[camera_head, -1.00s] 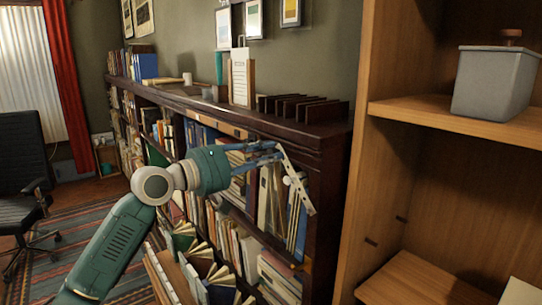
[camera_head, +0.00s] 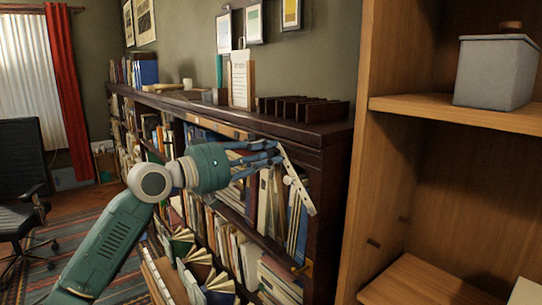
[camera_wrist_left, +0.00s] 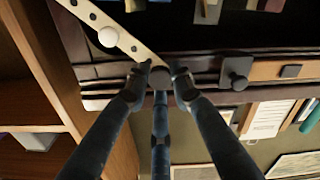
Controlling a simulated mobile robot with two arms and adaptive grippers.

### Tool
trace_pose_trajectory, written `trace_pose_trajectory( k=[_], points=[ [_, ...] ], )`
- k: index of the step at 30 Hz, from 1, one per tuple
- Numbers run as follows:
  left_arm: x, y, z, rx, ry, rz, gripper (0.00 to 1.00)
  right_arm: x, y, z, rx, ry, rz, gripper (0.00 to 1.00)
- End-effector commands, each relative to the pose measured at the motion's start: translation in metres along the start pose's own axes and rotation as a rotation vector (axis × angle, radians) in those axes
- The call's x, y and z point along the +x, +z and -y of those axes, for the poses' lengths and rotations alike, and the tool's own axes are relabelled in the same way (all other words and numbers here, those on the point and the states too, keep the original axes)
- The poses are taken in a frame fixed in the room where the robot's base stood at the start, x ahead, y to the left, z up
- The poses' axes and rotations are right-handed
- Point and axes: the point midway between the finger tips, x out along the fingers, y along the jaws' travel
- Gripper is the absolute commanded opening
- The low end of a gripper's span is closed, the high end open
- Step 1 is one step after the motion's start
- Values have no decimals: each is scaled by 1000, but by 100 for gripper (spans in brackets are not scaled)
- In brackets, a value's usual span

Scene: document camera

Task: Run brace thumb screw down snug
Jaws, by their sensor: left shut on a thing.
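The brace (camera_head: 299,187) is a pale strip with several holes, slanting down to the right across the bookcase's end in the head view. In the left wrist view the brace (camera_wrist_left: 82,16) runs from the top left down to my fingertips and carries a round white knob (camera_wrist_left: 108,37). My left gripper (camera_head: 279,153) is at the brace's upper end. In the left wrist view its fingers (camera_wrist_left: 158,74) are closed around a small dark round piece at that end, apparently the thumb screw, mostly hidden by the fingertips. My right gripper is out of view.
The dark bookcase (camera_head: 318,131) is packed with books. A dark knob (camera_wrist_left: 236,72) sticks out beside my fingers in the left wrist view. A wooden shelf unit (camera_head: 440,112) with a grey lidded box (camera_head: 495,72) stands close on the right.

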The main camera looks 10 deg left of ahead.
Motion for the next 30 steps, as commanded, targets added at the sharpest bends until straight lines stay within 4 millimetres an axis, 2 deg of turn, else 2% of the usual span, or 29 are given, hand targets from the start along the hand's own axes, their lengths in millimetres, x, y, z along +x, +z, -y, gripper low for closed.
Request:
trace_pose_trajectory(
  k=[2, 11, 30],
  points=[
    [0, 2, 1, -2, -2, 6, 31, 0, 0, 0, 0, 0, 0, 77],
    [-1, 1, 0, -3, -1, 2, 31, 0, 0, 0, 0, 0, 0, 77],
    [-47, 1, 1, -3, -1, 1, 31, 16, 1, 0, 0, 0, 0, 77]
  ],
)
